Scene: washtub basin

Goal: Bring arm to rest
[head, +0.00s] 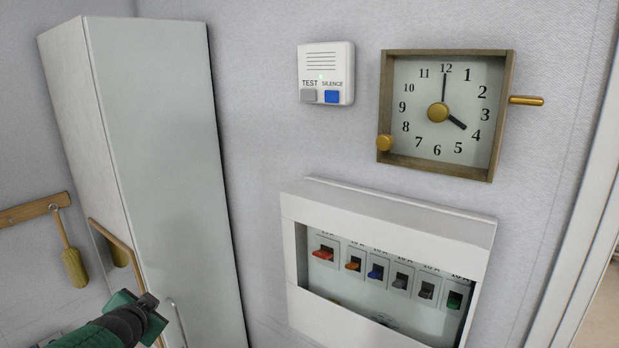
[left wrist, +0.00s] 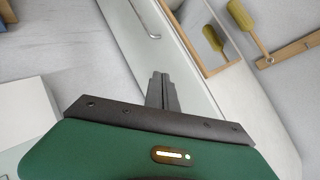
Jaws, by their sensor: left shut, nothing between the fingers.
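My left gripper (head: 151,299), with a green housing and dark fingers, is at the lower left of the head view, in front of the lower part of a tall pale cabinet (head: 165,130). In the left wrist view its two dark fingers (left wrist: 161,82) are together, with nothing between them. The gripper appears apart from the cabinet, though the gap is hard to judge. My right gripper is in neither view.
A breaker box (head: 390,208) with several coloured switches, an alarm unit (head: 326,66) and a square clock (head: 446,165) are on the wall. A rail (head: 28,211) with a hanging yellow brush (head: 74,268) is at the left.

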